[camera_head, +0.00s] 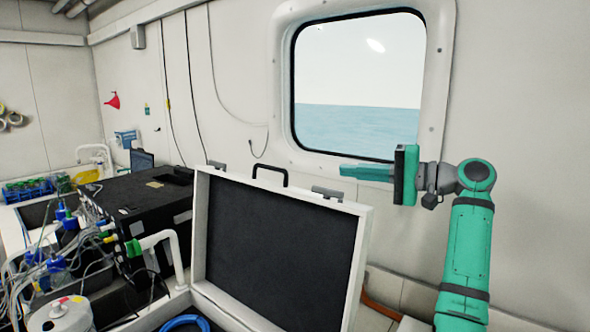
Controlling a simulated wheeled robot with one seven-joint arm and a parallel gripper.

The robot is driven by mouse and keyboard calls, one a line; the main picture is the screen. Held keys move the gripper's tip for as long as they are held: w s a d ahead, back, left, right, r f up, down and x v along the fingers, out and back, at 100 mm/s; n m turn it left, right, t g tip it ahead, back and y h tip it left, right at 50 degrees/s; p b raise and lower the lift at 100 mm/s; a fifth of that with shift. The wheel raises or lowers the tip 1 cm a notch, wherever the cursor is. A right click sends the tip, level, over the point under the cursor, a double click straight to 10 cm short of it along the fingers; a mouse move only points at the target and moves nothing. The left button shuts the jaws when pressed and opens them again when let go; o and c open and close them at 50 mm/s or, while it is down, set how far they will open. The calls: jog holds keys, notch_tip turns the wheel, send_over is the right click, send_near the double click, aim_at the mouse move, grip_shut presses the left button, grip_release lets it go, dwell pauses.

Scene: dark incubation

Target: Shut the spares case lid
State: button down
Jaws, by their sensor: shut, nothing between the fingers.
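The spares case lid (279,252) stands raised, nearly upright, with a pale frame and a dark inner lining facing me. It has two grey latches and a black handle (270,170) along its top edge. Only a corner of the case's lower part shows at the bottom, and most of it is below the view. My gripper (343,171) is above the lid's top right corner, with its teal fingers shut and pointing left. It holds nothing. I cannot tell whether the fingers are in front of the lid or behind it.
A black equipment box (135,215) with many cables and blue-capped bottles stands left of the lid. A blue ring (184,323) lies at the lid's foot. A white pipe rail (160,240) rises beside the lid. The wall with a window (358,85) is behind.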

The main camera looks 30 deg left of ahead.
jog(key=s+a+g, duration=0.1)
jog(key=s+a, duration=0.6)
jog(key=a, duration=0.6)
jog(key=shift+r+m+g, duration=0.15)
jog(key=shift+m+g, duration=0.15)
jog(key=shift+m, duration=0.1)
jog(key=shift+r, duration=0.1)
